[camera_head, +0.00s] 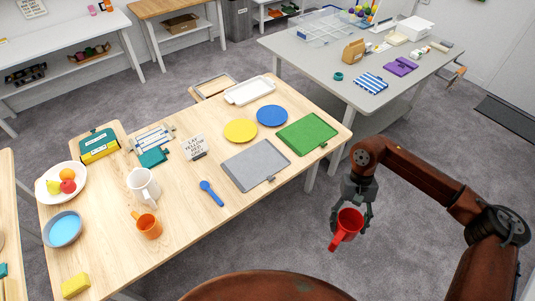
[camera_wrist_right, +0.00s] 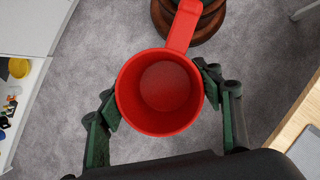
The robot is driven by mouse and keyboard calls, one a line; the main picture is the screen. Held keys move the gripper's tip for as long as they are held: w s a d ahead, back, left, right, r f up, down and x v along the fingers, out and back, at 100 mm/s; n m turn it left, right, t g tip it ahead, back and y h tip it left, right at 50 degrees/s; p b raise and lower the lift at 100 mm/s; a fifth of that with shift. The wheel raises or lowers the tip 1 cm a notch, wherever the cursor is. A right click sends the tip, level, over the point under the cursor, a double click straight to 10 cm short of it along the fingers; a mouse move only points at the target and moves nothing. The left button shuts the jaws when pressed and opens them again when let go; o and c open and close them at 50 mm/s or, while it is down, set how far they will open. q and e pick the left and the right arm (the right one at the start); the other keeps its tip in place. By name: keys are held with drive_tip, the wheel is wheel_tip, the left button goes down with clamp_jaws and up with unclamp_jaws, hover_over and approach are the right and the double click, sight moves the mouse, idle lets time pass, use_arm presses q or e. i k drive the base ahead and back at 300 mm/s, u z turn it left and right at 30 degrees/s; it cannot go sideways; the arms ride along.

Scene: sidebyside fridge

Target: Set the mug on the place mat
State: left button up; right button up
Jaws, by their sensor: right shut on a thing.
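A red mug (camera_head: 347,224) is held by my right gripper (camera_head: 352,207) over the floor, to the right of the wooden table and off its edge. In the right wrist view the red mug (camera_wrist_right: 160,92) shows its open, empty inside, with a finger on each side of its wall and its handle pointing up in the picture. A grey mat (camera_head: 255,165) and a green mat (camera_head: 307,134) lie flat on the right part of the table; I cannot tell which is the place mat. No objects lie on either mat. My left gripper is not in view.
A grey table (camera_head: 335,62) stands behind at right.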

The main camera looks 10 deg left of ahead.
sight(253, 159)
drive_tip(key=u, duration=0.15)
drive_tip(key=i, duration=0.7)
drive_tip(key=u, duration=0.8)
drive_tip(key=i, duration=0.45)
drive_tip(key=u, duration=0.35)
